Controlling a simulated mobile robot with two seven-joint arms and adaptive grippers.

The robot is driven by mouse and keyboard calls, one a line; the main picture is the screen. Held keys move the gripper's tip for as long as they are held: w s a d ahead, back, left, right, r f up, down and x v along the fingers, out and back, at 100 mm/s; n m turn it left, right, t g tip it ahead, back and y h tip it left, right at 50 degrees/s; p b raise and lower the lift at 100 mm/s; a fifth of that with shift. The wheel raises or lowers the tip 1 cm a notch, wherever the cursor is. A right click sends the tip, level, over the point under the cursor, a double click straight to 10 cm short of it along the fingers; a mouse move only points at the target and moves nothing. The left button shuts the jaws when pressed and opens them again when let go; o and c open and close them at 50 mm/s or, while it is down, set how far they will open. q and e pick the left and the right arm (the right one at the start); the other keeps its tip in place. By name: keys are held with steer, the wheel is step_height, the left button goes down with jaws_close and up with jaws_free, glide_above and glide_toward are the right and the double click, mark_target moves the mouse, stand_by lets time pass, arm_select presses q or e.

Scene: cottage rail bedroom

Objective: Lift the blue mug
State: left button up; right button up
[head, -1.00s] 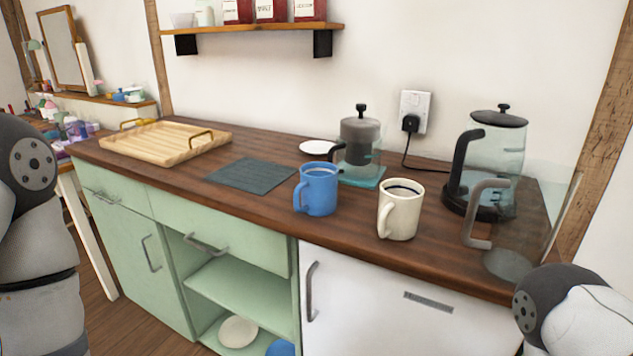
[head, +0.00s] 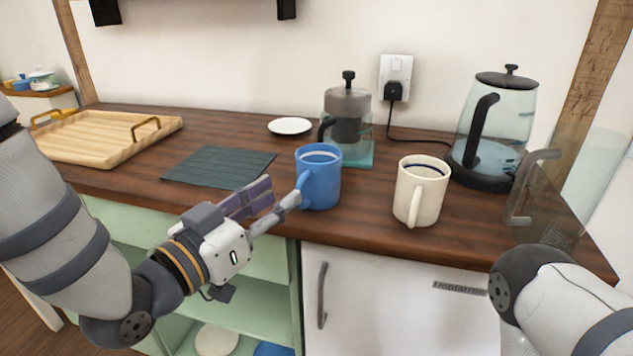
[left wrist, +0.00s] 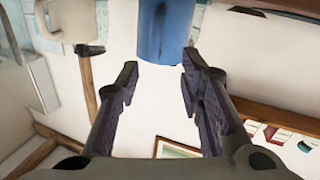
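The blue mug (head: 322,178) stands upright near the counter's front edge, with its handle (head: 304,186) turned towards the front left. My left gripper (head: 285,194) is open and empty, just left of the mug at the handle side. One finger shows close to the handle; whether it touches cannot be told. In the left wrist view, the blue mug (left wrist: 166,30) appears at the top, just beyond and between the spread fingertips of my left gripper (left wrist: 159,64). My right gripper is not in view; only part of the right arm shows.
A cream mug (head: 421,190) stands right of the blue one. A glass coffee press (head: 347,115) is close behind it, and a kettle (head: 497,125) is at the right. A dark mat (head: 220,167), a white saucer (head: 290,126) and a wooden tray (head: 100,140) lie on the counter (head: 380,230).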

mark_target(299, 184)
arm_select(q)
steer(key=x, duration=0.5)
steer(key=shift+w+d+f, duration=0.15)
steer(key=shift+d+f, duration=0.1)
steer(key=shift+d, duration=0.3)
jaws_close()
